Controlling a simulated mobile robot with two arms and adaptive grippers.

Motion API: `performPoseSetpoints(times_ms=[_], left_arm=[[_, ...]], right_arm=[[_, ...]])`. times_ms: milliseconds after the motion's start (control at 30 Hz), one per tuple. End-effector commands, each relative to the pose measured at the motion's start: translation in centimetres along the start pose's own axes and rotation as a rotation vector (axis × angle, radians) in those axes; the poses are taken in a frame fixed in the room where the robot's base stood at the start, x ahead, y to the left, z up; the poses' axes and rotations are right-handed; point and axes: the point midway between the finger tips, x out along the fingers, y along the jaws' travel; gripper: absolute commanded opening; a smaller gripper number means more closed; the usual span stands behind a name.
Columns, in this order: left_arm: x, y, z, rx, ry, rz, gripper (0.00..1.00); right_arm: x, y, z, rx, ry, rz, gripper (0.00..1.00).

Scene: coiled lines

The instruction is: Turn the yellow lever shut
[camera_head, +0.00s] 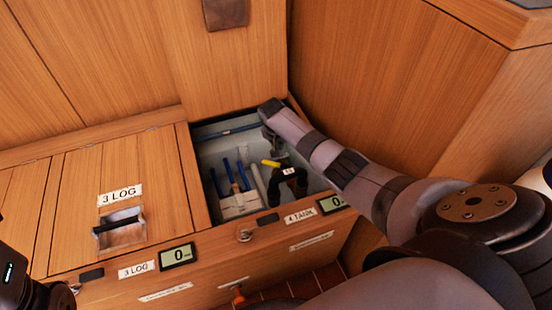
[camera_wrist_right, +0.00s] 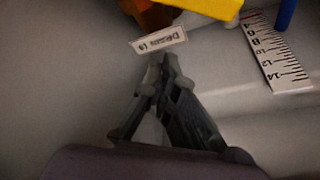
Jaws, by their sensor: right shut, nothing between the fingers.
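The yellow lever (camera_head: 271,163) sits inside the open locker compartment, near its right side. It shows as a yellow bar at the top edge of the right wrist view (camera_wrist_right: 208,6), partly cut off. My right gripper (camera_head: 276,148) reaches down into the compartment just beyond the lever. In the wrist view its fingertips (camera_wrist_right: 165,62) are together and empty, a little below a white drain label (camera_wrist_right: 158,40) and apart from the lever. A dark part of my left arm (camera_head: 14,280) shows at the left edge; its fingers cannot be made out.
The 4 TANK compartment (camera_head: 198,153) also holds blue-handled items (camera_head: 242,175) in a white holder (camera_head: 238,206) and dark fittings (camera_head: 288,183). A ruler strip (camera_wrist_right: 273,55) runs near the lever. Wooden walls close in at back and right. The closed 3 LOG lid (camera_head: 85,190) lies left.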

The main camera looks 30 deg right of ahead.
Motion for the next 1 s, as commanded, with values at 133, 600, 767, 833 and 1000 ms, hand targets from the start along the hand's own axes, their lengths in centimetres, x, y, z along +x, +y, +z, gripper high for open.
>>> performPoseSetpoints(times_ms=[133, 600, 767, 833, 1000], left_arm=[[0.0, 0.0, 0.1, 0.0, -0.003, 0.0, 0.4], [0.2, 0.1, 0.0, 0.001, 0.008, 0.005, 0.4], [0.2, 0.1, 0.0, 0.001, 0.008, 0.005, 0.4], [0.3, 0.1, 0.0, 0.001, 0.008, 0.005, 0.4], [1.0, 0.0, -0.2, 0.0, 0.016, 0.004, 0.4]], right_arm=[[-0.8, 0.0, 1.8, -0.004, 0.0, -0.002, 0.0], [-1.6, 0.0, 3.7, -0.001, -0.001, 0.0, 0.0], [-1.6, 0.0, 3.7, -0.001, -0.001, 0.0, 0.0], [-1.6, 0.1, 3.7, -0.001, -0.001, 0.0, 0.0], [-1.7, 0.9, 3.4, 0.011, -0.002, 0.005, 0.0]])
